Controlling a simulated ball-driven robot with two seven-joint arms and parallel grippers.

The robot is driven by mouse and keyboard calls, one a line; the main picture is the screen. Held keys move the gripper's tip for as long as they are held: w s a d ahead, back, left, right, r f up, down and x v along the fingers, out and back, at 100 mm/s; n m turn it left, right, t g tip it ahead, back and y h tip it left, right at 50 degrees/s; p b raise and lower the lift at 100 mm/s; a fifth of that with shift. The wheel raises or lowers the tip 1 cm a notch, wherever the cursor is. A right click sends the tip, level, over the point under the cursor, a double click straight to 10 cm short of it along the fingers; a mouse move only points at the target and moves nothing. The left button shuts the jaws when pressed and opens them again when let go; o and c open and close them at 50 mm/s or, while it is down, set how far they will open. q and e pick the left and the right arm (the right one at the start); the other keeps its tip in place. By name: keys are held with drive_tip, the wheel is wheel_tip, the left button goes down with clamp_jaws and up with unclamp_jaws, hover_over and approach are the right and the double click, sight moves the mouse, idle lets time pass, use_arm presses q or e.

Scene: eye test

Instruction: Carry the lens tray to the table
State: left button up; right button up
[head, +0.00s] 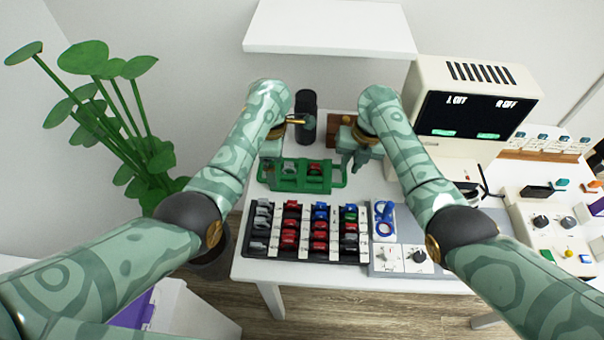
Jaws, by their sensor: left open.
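The green lens tray (292,187) is at the back left of the white table, with a handle at each end and several small lenses in it. I cannot tell whether it rests on the table (310,275) or hangs just above it. My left gripper (270,157) is open at the tray's left end, partly hidden by its own wrist. My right gripper (353,163) points down close to the tray's right handle. Whether its fingers are closed on that handle is unclear.
A black lens rack (305,254) fills the table front, with a grey panel (383,261) and blue trial frame (383,222) beside it. A dark cylinder (306,104) stands behind the tray. A cream monitor (480,100) stands right, a plant (125,130) left.

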sight(277, 171)
use_arm(q)
drive_tip(key=shift+f, duration=2)
use_arm(e)
drive_tip(key=shift+a+f, duration=0.2)
drive_tip(key=shift+f, duration=0.8)
drive_tip(key=shift+a+f, duration=0.15)
drive_tip(key=shift+f, duration=0.85)
use_arm(q)
drive_tip(key=c, duration=0.5)
use_arm(e)
clamp_jaws()
use_arm(q)
drive_tip(key=c, duration=0.3)
